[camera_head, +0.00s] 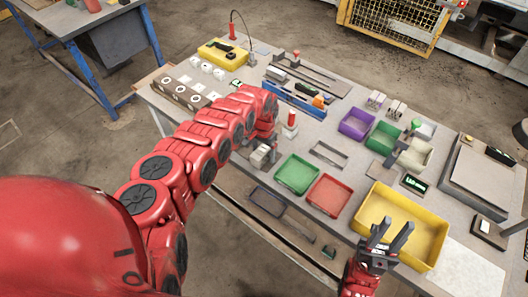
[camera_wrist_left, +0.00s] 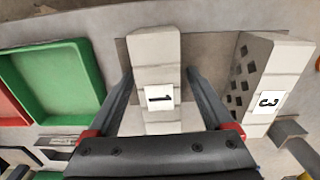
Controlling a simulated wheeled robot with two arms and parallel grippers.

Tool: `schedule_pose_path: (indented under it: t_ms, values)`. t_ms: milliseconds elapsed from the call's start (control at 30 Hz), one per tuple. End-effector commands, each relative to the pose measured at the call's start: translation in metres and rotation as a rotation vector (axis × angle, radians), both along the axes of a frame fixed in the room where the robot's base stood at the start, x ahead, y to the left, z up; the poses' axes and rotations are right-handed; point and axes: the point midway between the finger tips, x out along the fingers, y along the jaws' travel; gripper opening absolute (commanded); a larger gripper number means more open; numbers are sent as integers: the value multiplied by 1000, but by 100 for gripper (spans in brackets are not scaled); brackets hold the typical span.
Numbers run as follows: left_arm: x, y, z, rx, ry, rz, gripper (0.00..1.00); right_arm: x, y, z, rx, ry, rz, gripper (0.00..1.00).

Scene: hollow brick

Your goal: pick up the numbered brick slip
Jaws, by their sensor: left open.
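A pale brick slip (camera_wrist_left: 154,50) with a label "1" lies between the two fingers of my left gripper (camera_wrist_left: 160,76) in the left wrist view. The fingers are open, one on each side of it; whether either touches it I cannot tell. A second pale brick (camera_wrist_left: 257,75), labelled "3" and with rows of holes in one face, stands to the right, outside the fingers. In the head view, my left gripper is mostly hidden by its own arm near a small pale brick (camera_head: 262,155). My right gripper (camera_head: 390,232) is open and empty beside the yellow tray.
A green tray (camera_wrist_left: 57,82) lies left of the slip; it also shows in the head view (camera_head: 297,175). A red tray (camera_head: 328,195) and a yellow tray (camera_head: 400,221) stand to its right. A red-topped bottle (camera_head: 291,122) stands behind the left gripper. Several bins stand farther back.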

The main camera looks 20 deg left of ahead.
Motion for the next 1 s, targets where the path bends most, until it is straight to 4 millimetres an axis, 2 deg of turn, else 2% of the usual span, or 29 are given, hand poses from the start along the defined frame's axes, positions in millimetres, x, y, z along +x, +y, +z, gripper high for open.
schedule_pose_path:
  t_ms: [100, 133, 500, 600, 1000]
  values:
    - [0, 0, 0, 0, -1, 0, 85, 0, 0, 0, 0, 0, 0, 36]
    - [0, 0, 0, 0, -1, 0, 81, 0, 0, 0, 0, 0, 0, 36]
    - [1, 0, 1, -1, -2, 0, 15, 0, 0, 0, 0, 0, 0, 36]
    - [1, 0, 1, -1, -2, 0, 0, 0, 0, 0, 0, 0, 0, 36]
    - [1, 0, 2, -1, -3, 0, 0, 0, 0, 0, 0, 0, 0, 36]
